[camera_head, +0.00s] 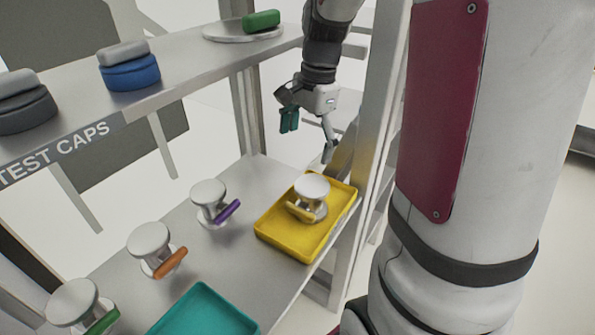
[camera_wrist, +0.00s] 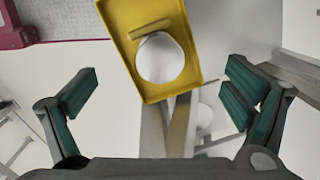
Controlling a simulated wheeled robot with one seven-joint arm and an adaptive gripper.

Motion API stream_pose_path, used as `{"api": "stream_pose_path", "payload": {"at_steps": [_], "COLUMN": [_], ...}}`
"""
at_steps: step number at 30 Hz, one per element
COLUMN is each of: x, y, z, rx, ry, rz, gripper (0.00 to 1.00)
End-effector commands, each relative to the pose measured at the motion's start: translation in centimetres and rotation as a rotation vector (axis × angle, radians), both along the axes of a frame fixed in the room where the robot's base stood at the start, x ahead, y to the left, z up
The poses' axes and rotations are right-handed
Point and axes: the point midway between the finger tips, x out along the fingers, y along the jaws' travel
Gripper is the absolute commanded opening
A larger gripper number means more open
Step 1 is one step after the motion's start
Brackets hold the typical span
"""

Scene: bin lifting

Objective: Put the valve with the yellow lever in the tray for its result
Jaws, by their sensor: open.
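The valve with the yellow lever (camera_head: 311,194) stands upright in the yellow tray (camera_head: 268,238) on the lower shelf. Its round white top shows in the wrist view (camera_wrist: 160,58), with the yellow lever beside it. The yellow tray also shows in the wrist view (camera_wrist: 117,22). A teal tray (camera_head: 205,312) lies nearer on the same shelf and looks empty in the part that shows. My gripper (camera_head: 308,136) is open and empty, above and behind the yellow tray. In the wrist view its fingers (camera_wrist: 158,97) are spread wide, apart from the valve.
Valves with purple (camera_head: 210,200), orange (camera_head: 152,246) and green (camera_head: 78,303) levers stand in a row at left. The upper shelf (camera_head: 190,72), marked TEST CAPS, carries grey, blue and green caps. A shelf post (camera_head: 378,110) stands right of my gripper.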

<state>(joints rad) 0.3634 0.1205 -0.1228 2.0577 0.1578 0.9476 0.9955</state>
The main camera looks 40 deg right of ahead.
Motion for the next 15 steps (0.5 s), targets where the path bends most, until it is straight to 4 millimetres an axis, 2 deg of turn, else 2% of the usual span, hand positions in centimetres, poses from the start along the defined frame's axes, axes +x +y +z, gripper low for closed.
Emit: {"api": "stream_pose_path", "payload": {"at_steps": [1,6,10,15], "x": [-0.7,-4.0,-7.2,-11.5], "y": [1.7,6.9,10.3,13.5], "z": [1.6,5.3,7.1,8.3], "rx": [-0.020,-0.107,-0.190,-0.314], "ry": [-0.036,-0.139,-0.209,-0.285], "rz": [0.100,0.488,0.782,1.144], "gripper": [0.95,0.95,0.95,0.95]}}
